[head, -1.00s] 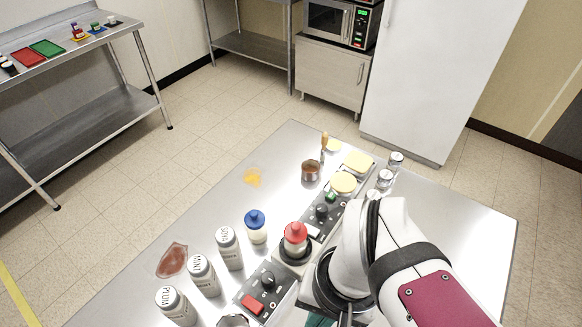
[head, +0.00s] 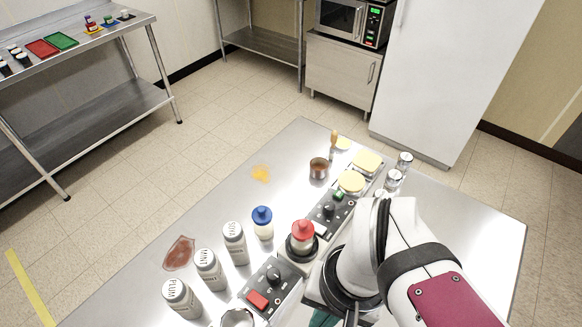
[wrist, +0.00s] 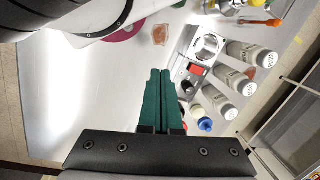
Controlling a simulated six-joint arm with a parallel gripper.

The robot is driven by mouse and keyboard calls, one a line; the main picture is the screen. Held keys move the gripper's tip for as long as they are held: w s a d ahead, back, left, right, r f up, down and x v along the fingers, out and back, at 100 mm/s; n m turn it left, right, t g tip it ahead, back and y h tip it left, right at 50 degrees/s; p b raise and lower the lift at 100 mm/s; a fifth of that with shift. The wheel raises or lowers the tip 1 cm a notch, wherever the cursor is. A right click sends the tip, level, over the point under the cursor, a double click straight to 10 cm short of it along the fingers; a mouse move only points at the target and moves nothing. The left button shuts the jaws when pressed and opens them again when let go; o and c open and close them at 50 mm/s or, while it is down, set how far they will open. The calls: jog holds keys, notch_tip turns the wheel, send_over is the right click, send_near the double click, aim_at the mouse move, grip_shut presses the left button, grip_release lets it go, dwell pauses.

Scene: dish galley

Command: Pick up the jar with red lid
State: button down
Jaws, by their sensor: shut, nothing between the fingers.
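The jar with red lid (head: 302,234) stands upright in the head view. It is on a dark round base on the steel table, between a jar with a blue lid (head: 262,220) and my arm. My gripper (wrist: 160,73) shows green fingers pressed together, with nothing between them, in the wrist view. In the head view only a bit of green of my gripper (head: 323,318) shows below my arm, nearer the camera than the red-lidded jar and apart from it. In the wrist view I cannot make out the red-lidded jar clearly; the fingers cover that area.
Bottles marked SOYA (head: 235,245), MINT (head: 210,270) and PLUM (head: 181,298) stand left of a control box with a red button (head: 257,299). A brown pot (head: 319,168) and shakers (head: 393,178) stand farther back. The table's right side (head: 485,225) is clear.

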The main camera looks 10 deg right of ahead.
jog(key=c, duration=1.5)
grip_release()
jog(key=shift+c, duration=0.2)
jog(key=o, duration=1.5)
jog(key=shift+o, duration=0.2)
jog(key=r+m+h, duration=0.1)
jog(key=m+h, duration=0.1)
jog(key=m, duration=0.6)
send_over(303, 230)
jog(key=f, duration=1.5)
jog(key=shift+w+f, duration=0.3)
jog(key=shift+f, duration=0.1)
